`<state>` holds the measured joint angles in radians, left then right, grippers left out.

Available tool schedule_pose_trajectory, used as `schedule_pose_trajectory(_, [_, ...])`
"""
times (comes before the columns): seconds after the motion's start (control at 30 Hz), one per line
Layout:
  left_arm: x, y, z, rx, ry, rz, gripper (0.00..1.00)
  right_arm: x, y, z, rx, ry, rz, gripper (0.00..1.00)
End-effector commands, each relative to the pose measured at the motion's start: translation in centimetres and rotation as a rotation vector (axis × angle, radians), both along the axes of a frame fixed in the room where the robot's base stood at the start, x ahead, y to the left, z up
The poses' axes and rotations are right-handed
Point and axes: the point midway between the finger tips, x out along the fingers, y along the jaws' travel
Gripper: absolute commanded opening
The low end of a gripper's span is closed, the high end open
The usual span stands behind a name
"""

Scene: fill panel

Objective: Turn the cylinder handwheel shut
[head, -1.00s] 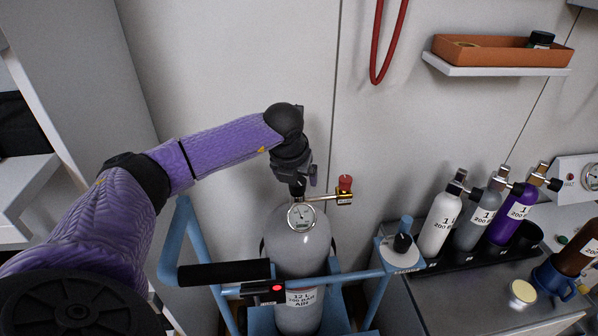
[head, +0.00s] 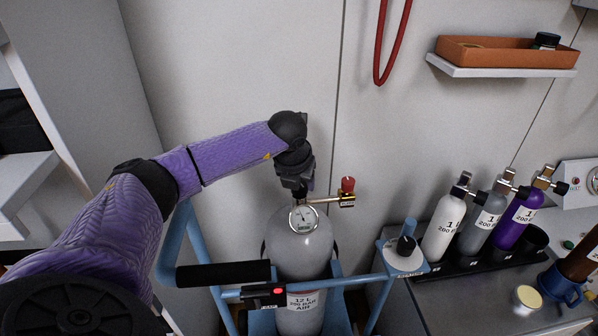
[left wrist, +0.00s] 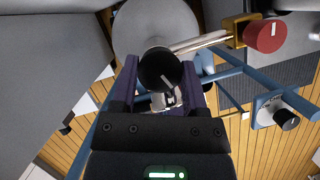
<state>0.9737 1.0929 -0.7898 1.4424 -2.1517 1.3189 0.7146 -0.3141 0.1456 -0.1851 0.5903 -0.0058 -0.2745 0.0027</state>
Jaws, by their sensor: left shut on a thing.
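The large grey cylinder (head: 300,252) stands upright in a blue trolley, with a round gauge (head: 303,218) and a brass side fitting with a red knob (head: 347,185) at its top. My left gripper (head: 299,190) points down over the valve. In the head view the gripper mostly hides the handwheel. My right gripper is not in view.
The trolley's blue frame (head: 172,250) and black handle grip (head: 222,273) stand close below my left arm. Small cylinders, one white (head: 440,228), stand in a rack at the right. A shelf with an orange tray (head: 505,55) and a red hose (head: 390,45) are on the wall.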

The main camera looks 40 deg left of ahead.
Motion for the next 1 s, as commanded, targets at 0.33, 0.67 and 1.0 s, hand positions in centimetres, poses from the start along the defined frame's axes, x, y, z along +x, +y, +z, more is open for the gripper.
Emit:
schedule_pose_trajectory(0.33, [-0.06,0.11,0.09,0.0,0.001,-0.139,0.0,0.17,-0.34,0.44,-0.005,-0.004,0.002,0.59])
schedule_pose_trajectory(0.67, [-0.04,0.2,0.05,-0.002,-0.001,-0.439,0.0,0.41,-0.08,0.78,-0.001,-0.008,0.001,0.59])
schedule_pose_trajectory(1.0, [0.01,0.31,-0.08,-0.003,-0.001,-0.748,0.0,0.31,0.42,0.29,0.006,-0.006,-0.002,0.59])
